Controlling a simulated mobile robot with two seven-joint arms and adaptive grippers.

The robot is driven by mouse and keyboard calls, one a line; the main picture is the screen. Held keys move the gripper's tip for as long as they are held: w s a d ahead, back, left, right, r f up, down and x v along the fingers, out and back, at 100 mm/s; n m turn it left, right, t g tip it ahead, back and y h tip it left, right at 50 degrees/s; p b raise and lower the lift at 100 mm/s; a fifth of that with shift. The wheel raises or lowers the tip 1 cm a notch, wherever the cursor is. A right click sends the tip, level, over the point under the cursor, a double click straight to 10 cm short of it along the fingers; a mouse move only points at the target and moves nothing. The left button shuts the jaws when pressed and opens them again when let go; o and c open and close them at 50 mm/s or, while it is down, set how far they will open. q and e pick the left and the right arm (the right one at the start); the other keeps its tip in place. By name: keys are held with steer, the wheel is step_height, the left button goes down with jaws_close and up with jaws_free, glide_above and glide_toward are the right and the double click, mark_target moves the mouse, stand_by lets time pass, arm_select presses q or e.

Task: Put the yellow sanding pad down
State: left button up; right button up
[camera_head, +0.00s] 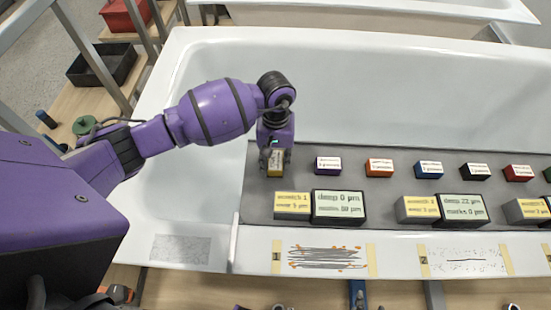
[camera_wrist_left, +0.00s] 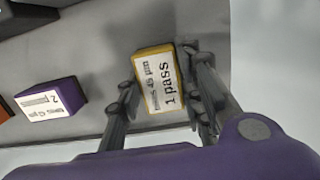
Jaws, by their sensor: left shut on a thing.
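The yellow sanding pad (camera_head: 274,163) is a small block with a white label on top, at the left end of a row of pads on a grey mat (camera_head: 345,155). In the left wrist view the pad (camera_wrist_left: 159,80) sits between the two fingers, its label reading "1 pass". My left gripper (camera_head: 275,158) points down over the mat's left end and is shut on the pad. The mat lies close under the pad; I cannot tell whether they touch. My right gripper is not in view.
A purple pad (camera_head: 327,165) lies just right of the gripper, with orange (camera_head: 379,167), blue (camera_head: 429,169) and other pads beyond. Grey gauge boxes with displays (camera_head: 339,206) stand in front. The white bathtub shell (camera_head: 180,190) surrounds the mat; its left floor is bare.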

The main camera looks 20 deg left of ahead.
mark_target(276, 156)
arm_select(q)
steer(key=o, duration=1)
steer(key=r, duration=0.4)
steer(key=w+r, duration=0.1)
steer(key=r, duration=0.7)
steer(key=shift+w+a+r, duration=0.15)
steer(key=shift+w+r, duration=0.05)
